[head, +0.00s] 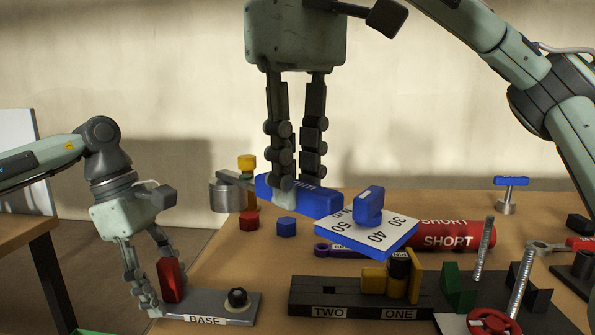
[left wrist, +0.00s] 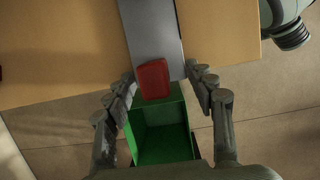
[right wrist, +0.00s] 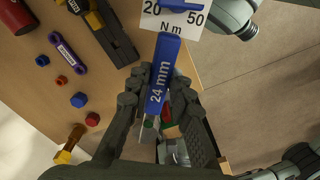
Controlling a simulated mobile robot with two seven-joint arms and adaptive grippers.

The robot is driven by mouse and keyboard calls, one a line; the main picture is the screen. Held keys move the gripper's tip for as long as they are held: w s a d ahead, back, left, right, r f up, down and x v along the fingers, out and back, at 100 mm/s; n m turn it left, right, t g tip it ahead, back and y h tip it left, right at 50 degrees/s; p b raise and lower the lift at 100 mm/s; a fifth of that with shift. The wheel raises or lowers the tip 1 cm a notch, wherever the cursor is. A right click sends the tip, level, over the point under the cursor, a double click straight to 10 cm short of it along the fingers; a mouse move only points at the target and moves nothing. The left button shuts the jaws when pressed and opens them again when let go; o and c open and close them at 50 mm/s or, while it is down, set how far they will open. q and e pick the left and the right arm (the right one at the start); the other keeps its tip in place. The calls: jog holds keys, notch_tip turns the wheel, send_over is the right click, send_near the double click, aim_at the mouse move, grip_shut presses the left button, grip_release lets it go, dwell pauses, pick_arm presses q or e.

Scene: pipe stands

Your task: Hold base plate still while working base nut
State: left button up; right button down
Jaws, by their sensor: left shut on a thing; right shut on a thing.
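The grey base plate (head: 250,308), labelled BASE, lies at the near left edge of the table. A red block (head: 171,280) stands on its left end, and the dark base nut (head: 237,298) sits on its right part. My left gripper (head: 162,297) is shut on the plate's left end, with fingers on both sides; the plate (left wrist: 152,28) also shows in the left wrist view. My right gripper (head: 298,180) points down, shut on the blue handle of the 24 mm wrench (head: 322,202). The handle (right wrist: 165,75) runs between its fingers. The wrench is apart from the nut.
A black TWO/ONE rack (head: 345,298) stands right of the plate. A green bin (left wrist: 160,140) is below the table edge.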

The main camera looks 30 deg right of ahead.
dwell(0.3)
jog(key=a+f+m, duration=0.6)
jog(key=f, duration=0.1)
jog(key=shift+s+a+f, duration=0.15)
jog(key=shift+s+a, duration=0.05)
jog(key=shift+a, duration=0.05)
jog(key=shift+f, duration=2.5)
jog(key=c, duration=2)
grip_release()
grip_shut()
